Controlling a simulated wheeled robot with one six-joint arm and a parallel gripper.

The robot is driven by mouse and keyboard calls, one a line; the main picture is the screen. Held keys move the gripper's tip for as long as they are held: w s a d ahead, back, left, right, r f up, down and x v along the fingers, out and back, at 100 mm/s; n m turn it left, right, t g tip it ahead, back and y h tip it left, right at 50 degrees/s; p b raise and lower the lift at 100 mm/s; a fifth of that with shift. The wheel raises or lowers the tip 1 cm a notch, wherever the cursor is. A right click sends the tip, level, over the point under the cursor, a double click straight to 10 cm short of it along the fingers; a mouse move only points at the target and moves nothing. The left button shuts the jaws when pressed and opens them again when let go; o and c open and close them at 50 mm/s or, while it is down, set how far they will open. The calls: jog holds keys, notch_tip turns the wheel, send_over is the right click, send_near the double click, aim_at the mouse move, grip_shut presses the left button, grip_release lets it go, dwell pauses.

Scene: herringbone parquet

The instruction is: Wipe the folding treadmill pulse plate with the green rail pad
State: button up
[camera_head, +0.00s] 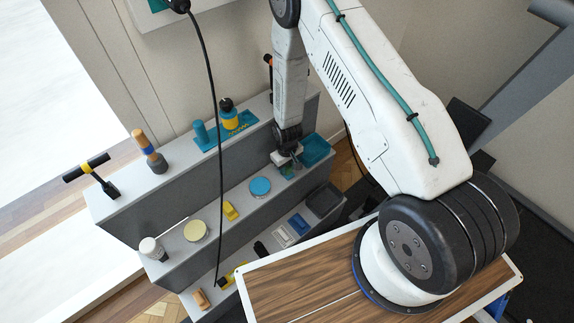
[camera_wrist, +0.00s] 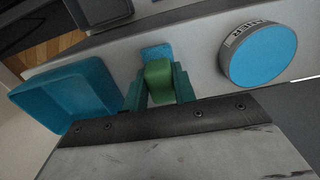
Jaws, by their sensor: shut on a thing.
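The green rail pad (camera_wrist: 158,82) is between the two teal fingers of my gripper (camera_wrist: 159,88) in the wrist view. My gripper (camera_head: 288,162) is shut on it, low over the middle step of the grey stepped shelf (camera_head: 170,208). A small blue patch (camera_wrist: 157,52) lies just beyond the pad on the step; I cannot tell whether the pad touches the step. In the head view the pad (camera_head: 287,171) is mostly hidden under the gripper. I cannot make out the treadmill's pulse plate in either view.
A teal tray (camera_head: 314,150) stands right of my gripper, a round blue tin (camera_head: 260,187) left of it. Bottles and tools stand on the top step. A black cable (camera_head: 212,110) hangs before the shelf. A wooden tabletop (camera_head: 295,285) is in front. Grey-black equipment (camera_head: 522,75) is at right.

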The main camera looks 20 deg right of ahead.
jog(key=o, duration=1.4)
notch_tip(320, 180, up, 8)
jog(key=shift+f, duration=0.1)
jog(key=s+g, duration=0.2)
jog(key=s, duration=0.3)
jog(key=s+d+r+m+g, duration=0.1)
jog(key=s+r, duration=0.2)
jog(key=r, duration=0.8)
jog(key=s+r+m, duration=0.1)
jog(key=s+r, duration=0.3)
jog(key=r, duration=0.6)
jog(key=s+d+r+g, duration=0.1)
jog(key=s+r, duration=0.2)
jog(key=r, duration=0.8)
jog(key=s+d+r+m+t, duration=0.1)
jog(key=s+r+t, duration=0.4)
jog(key=s+r, duration=0.9)
notch_tip(320, 180, up, 3)
jog(key=shift+s+d+r, duration=0.1)
jog(key=shift+s+d, duration=0.1)
